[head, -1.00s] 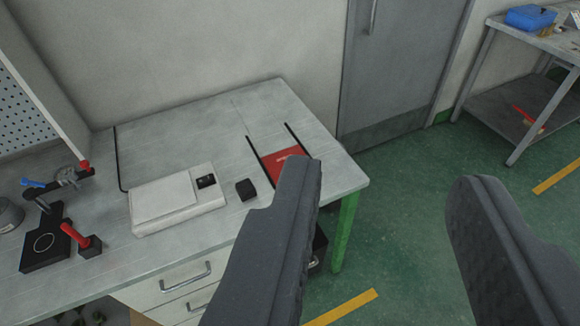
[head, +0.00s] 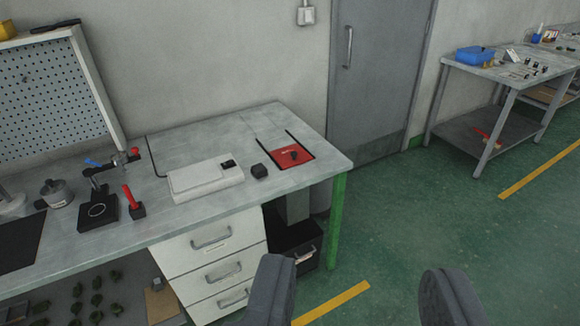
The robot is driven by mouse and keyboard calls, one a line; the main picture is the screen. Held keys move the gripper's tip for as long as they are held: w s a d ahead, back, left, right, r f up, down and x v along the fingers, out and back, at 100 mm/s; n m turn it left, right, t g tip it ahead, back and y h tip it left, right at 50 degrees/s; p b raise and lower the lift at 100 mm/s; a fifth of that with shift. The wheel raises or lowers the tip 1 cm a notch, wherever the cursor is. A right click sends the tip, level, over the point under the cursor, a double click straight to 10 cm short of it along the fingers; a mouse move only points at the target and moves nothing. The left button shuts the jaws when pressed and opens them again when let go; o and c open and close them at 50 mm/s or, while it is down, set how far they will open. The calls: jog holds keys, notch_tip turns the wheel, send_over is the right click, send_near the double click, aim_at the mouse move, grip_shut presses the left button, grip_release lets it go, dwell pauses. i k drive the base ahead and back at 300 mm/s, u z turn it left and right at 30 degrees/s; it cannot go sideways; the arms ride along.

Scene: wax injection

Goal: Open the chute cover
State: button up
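A red chute cover (head: 281,157) lies in the top of the grey workbench (head: 190,150), near its right end. It has a small dark knob (head: 293,153) and sits between two black rails. The cover looks flat in its place. My gripper (head: 362,295) is open and empty at the bottom of the view, fingers wide apart. It is in front of the bench and apart from the cover. The finger bases are out of view.
Drawers (head: 212,265) and a black bin (head: 300,245) are under the bench. Green floor (head: 410,230) is free to the right, before another table (head: 500,75).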

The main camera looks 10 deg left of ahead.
aim_at(292, 155)
jog(key=u, duration=0.45)
jog(key=i, duration=2.2)
jog(key=z, duration=0.45)
